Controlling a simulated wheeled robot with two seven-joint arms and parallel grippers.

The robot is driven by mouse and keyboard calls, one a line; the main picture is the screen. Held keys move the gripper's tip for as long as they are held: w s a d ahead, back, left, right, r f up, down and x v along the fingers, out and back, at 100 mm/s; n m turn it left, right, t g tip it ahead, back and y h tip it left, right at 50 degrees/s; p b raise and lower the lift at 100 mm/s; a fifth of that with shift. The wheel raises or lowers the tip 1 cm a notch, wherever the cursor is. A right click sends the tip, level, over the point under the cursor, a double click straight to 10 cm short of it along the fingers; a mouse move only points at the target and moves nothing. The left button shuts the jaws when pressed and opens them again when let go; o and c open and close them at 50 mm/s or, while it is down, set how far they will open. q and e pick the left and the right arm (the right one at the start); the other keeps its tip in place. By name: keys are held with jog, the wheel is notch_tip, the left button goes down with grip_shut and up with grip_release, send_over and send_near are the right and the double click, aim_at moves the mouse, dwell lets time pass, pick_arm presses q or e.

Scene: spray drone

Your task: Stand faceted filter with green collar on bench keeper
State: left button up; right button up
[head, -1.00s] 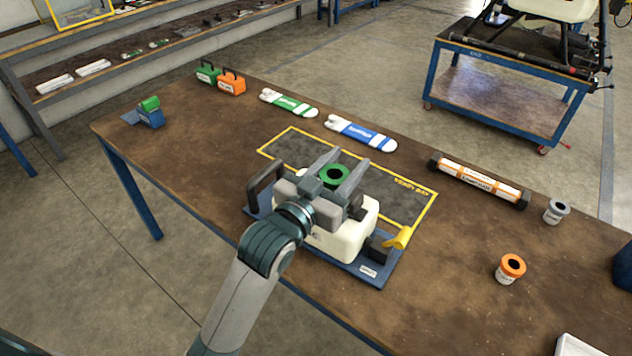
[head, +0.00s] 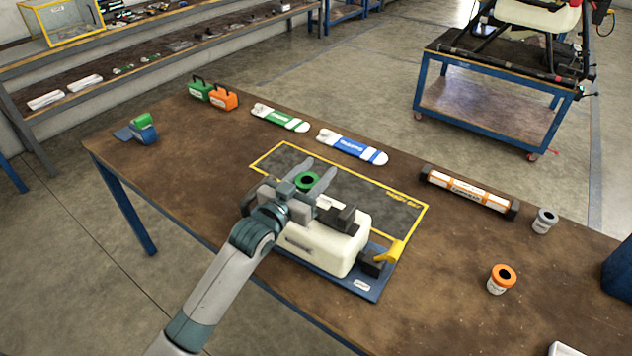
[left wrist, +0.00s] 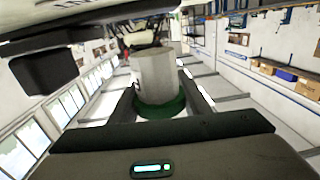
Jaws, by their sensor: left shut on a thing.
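A pale filter with a green collar (head: 306,180) is held in my left gripper (head: 318,172). In the head view only its green top ring shows. In the left wrist view its pale grey body (left wrist: 154,72) and green collar (left wrist: 160,106) sit between the two fingers (left wrist: 158,100). My left gripper is shut on it, above the left end of the white tank. I cannot tell for sure which thing is the bench keeper; a small blue holder with a green part (head: 144,130) stands at the bench's far left. My right gripper is out of view.
The white tank (head: 330,248) sits on a blue plate (head: 360,290) with a yellow lever (head: 390,253). A yellow-bordered dark mat (head: 385,205) lies behind it. An orange-collared filter (head: 502,278) and a grey one (head: 544,220) stand at right. Bare bench lies left of the mat.

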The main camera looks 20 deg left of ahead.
pick_arm(q)
notch_tip(320, 180, down, 2)
jog(key=shift+f+p, duration=0.1)
jog(key=shift+p, duration=0.45)
jog(key=shift+f+p, duration=0.3)
jog(key=shift+p, duration=0.05)
jog(key=shift+s+f, duration=0.1)
jog(key=shift+f, duration=0.3)
jog(key=shift+f, duration=0.25)
jog(key=o, duration=1)
